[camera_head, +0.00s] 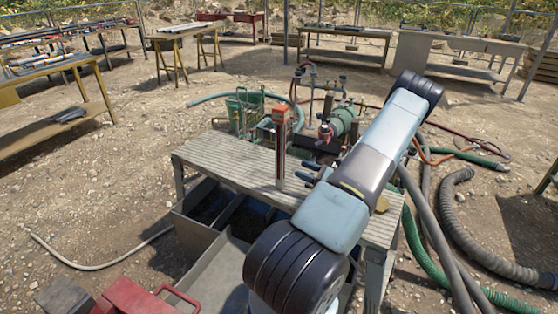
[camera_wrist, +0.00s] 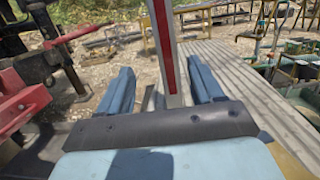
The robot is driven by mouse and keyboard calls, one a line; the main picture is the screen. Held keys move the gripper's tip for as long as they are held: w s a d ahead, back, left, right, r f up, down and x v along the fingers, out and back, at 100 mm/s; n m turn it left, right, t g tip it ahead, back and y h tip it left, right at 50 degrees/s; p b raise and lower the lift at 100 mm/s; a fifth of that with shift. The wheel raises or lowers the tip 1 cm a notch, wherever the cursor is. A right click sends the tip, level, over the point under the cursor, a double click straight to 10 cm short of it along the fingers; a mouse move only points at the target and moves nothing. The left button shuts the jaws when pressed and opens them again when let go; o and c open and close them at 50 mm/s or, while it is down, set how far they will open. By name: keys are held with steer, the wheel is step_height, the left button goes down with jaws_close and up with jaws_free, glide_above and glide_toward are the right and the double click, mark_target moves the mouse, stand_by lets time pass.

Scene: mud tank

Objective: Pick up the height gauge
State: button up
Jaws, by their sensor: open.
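The height gauge (camera_head: 281,145) is a slim upright post with an orange top and a red-and-pale face. It stands on the ribbed metal table top, near the middle. In the wrist view the gauge (camera_wrist: 165,45) rises between my two blue fingers, somewhat nearer the right one, and its top is out of frame. My gripper (camera_head: 306,172) is open and low over the table, just right of the gauge, mostly hidden behind my arm. The wrist view shows my gripper (camera_wrist: 160,75) with a gap on both sides of the post. The palm hides the post's foot.
The ribbed table (camera_head: 235,160) has bare room left of the gauge. A green pump (camera_head: 342,120) with pipes stands behind it. Hoses (camera_head: 475,235) lie on the ground at right. A red machine (camera_wrist: 25,100) is at left in the wrist view.

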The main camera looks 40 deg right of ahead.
mark_target(277, 158)
steer(key=x, duration=0.7)
steer(key=shift+w+d+r, duration=0.1)
steer(key=shift+w+r, duration=0.05)
steer(key=shift+w, duration=0.35)
steer(key=shift+f+x, duration=0.1)
steer(key=shift+x, duration=1.15)
steer(key=shift+f+x, duration=0.15)
steer(key=shift+x, duration=1.05)
steer(key=shift+w+d, duration=0.1)
steer(key=shift+d, duration=0.05)
jaws_close()
